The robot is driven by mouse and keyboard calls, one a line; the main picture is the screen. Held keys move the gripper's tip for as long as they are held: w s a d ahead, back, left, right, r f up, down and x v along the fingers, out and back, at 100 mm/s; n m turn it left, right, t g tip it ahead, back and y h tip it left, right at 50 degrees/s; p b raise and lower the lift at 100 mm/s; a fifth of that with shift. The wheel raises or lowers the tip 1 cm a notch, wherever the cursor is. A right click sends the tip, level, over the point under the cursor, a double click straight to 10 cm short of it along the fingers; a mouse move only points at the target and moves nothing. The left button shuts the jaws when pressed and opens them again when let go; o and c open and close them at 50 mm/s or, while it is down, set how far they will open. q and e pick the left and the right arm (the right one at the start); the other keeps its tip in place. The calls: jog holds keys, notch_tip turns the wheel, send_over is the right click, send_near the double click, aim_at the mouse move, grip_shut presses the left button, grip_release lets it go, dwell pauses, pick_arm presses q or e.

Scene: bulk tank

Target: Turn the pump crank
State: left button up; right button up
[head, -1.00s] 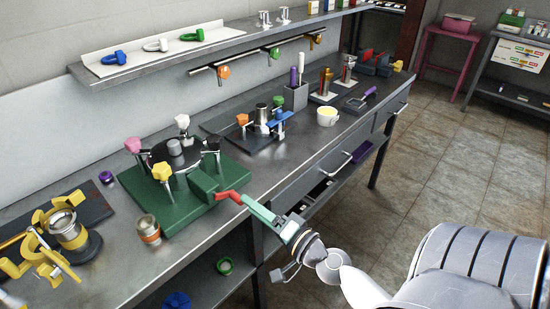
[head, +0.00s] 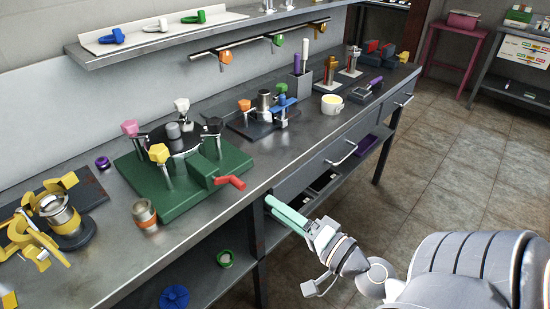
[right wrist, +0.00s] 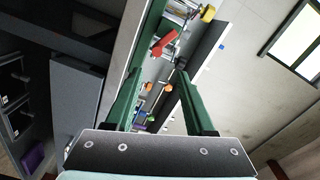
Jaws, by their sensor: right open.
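The green pump fixture (head: 170,195) stands on the steel bench, with a dark round plate and several colored knobs on top. Its red crank (head: 230,182) sticks out at the right side, over the bench's front edge. My right gripper (head: 268,199) has green fingers and is to the right of and below the crank, apart from it, in front of the bench. In the right wrist view the gripper (right wrist: 150,85) is open, and the red crank (right wrist: 164,42) shows beyond and between the fingertips. My left gripper is not in view.
A yellow clamp assembly (head: 58,215) and a copper-banded cup (head: 144,213) stand at the left. Drawers (head: 325,165) line the front.

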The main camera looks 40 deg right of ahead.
aim_at(246, 189)
jog(key=w+m+p, duration=0.1)
jog(key=w+m, duration=0.1)
jog(key=w, duration=0.1)
jog(key=w+m+p, duration=0.1)
jog(key=w+m, duration=0.1)
jog(key=w, duration=0.2)
jog(key=w+a+m+p, duration=0.1)
jog(key=w+m, duration=0.2)
jog(key=shift+w+f+p, duration=0.25)
jog(key=shift+w+p, duration=0.05)
jog(key=shift+w, duration=0.1)
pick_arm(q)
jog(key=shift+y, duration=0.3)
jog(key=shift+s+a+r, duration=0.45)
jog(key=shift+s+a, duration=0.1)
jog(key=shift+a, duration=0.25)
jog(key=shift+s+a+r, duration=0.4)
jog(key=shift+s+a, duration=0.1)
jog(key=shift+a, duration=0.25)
pick_arm(e)
jog(key=shift+w+a+f, duration=0.1)
jog(key=shift+w, duration=0.85)
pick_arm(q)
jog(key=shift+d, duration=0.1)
pick_arm(e)
grip_shut()
